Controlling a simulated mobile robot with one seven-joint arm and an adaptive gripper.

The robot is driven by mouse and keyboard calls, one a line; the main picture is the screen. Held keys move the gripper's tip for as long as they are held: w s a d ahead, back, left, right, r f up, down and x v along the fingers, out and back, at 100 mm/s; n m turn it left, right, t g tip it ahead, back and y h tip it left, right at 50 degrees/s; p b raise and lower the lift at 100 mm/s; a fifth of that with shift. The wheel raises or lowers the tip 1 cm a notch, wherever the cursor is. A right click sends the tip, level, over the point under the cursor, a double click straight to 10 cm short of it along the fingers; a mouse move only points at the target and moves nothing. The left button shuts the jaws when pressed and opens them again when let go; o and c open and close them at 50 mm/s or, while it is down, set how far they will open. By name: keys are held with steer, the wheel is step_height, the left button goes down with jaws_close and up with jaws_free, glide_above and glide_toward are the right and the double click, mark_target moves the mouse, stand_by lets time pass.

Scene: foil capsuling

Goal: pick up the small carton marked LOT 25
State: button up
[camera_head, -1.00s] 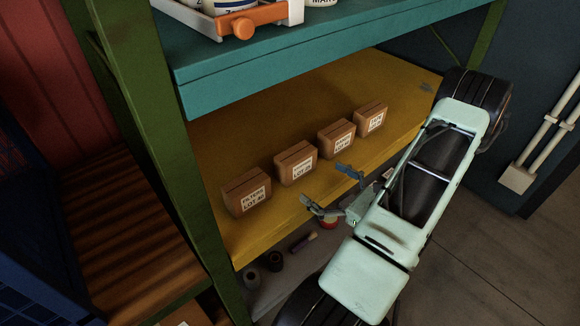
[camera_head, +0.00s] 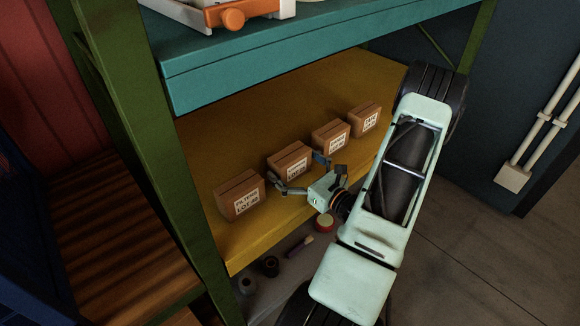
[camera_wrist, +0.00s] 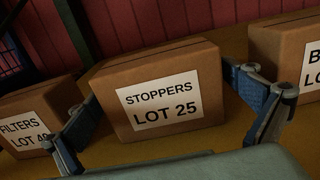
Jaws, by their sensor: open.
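The small carton marked STOPPERS LOT 25 (camera_wrist: 165,90) stands upright on the yellow shelf, centred in the wrist view with its label facing me. In the head view it is the second carton from the left (camera_head: 289,160). My gripper (camera_head: 300,175) is open in front of this carton. In the wrist view its blue-padded fingers (camera_wrist: 168,112) stand to the left and right of the carton, with gaps visible on both sides. I cannot tell how far the fingertips reach along its sides.
The FILTERS carton (camera_wrist: 40,125) stands close on the left, and another carton (camera_wrist: 292,62) close on the right. A further carton (camera_head: 364,118) ends the row. The teal shelf (camera_head: 290,57) lies above; a green post (camera_head: 150,170) stands left.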

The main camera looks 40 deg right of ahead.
steer(key=shift+w, duration=0.15)
steer(key=c, duration=1.2)
steer(key=shift+r, duration=0.1)
